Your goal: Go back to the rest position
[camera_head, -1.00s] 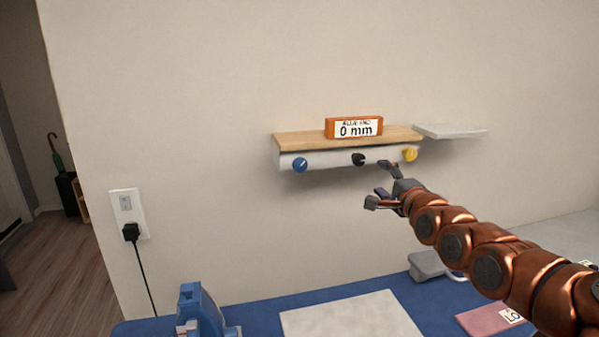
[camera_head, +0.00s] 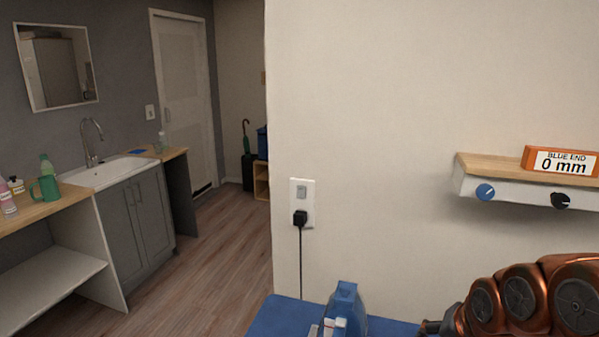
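My arm enters at the bottom right as a chain of copper-coloured round links. My gripper (camera_head: 428,328) shows only as a dark piece at the lower edge, low over the blue table (camera_head: 290,318). Its fingers are cut off or hidden, so I cannot tell whether it is open. It is well below the wooden wall shelf (camera_head: 490,166) and apart from it.
The shelf carries an orange block (camera_head: 560,160) reading "BLUE END 0 mm", above a blue knob (camera_head: 485,192) and a black knob (camera_head: 560,200). A blue device (camera_head: 346,305) stands on the table. A plug (camera_head: 300,218) sits in the wall outlet. Wooden floor (camera_head: 215,250) is clear at left.

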